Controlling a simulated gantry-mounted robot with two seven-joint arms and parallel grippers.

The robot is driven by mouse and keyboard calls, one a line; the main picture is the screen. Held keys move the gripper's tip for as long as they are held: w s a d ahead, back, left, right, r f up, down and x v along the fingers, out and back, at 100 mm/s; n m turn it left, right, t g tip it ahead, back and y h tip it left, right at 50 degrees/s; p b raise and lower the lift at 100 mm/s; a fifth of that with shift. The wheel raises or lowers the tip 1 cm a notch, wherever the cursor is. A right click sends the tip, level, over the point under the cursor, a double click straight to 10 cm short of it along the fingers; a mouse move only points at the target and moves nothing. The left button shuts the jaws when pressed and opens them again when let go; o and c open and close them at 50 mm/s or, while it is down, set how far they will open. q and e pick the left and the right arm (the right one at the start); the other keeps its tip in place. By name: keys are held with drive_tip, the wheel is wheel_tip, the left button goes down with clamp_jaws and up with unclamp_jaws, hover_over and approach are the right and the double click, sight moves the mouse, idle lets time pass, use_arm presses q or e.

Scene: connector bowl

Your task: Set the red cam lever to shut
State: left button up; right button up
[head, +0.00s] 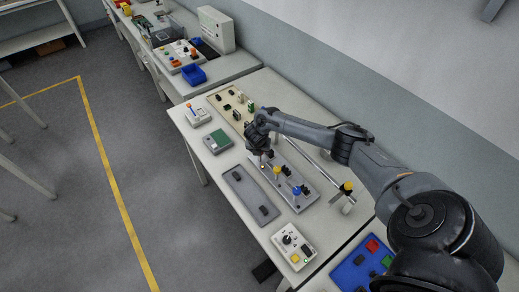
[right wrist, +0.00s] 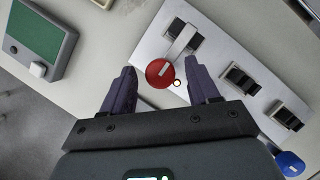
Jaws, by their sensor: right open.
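The red cam lever (right wrist: 160,73) shows in the right wrist view as a round red knob on a flat metal arm that runs up to a dark bracket on a pale plate (right wrist: 225,48). My right gripper (right wrist: 160,84) is open, with one finger on either side of the red knob. Whether a finger touches it, I cannot tell. In the head view my right gripper (head: 261,158) hangs over the far end of the lever plate (head: 305,203) and hides the red lever. My left gripper is not in view.
Levers with yellow (head: 277,170) and blue (head: 297,190) knobs stand along the same plate. A grey tray (head: 241,184) lies left of it, with a green-topped box (head: 217,140) beyond. A white control box (head: 293,247) stands nearer. Bare table lies between them.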

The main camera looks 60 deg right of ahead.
drive_tip(key=p+v, duration=0.2)
drive_tip(key=v, duration=0.8)
drive_tip(key=shift+r, duration=0.4)
drive_tip(key=shift+a, duration=0.1)
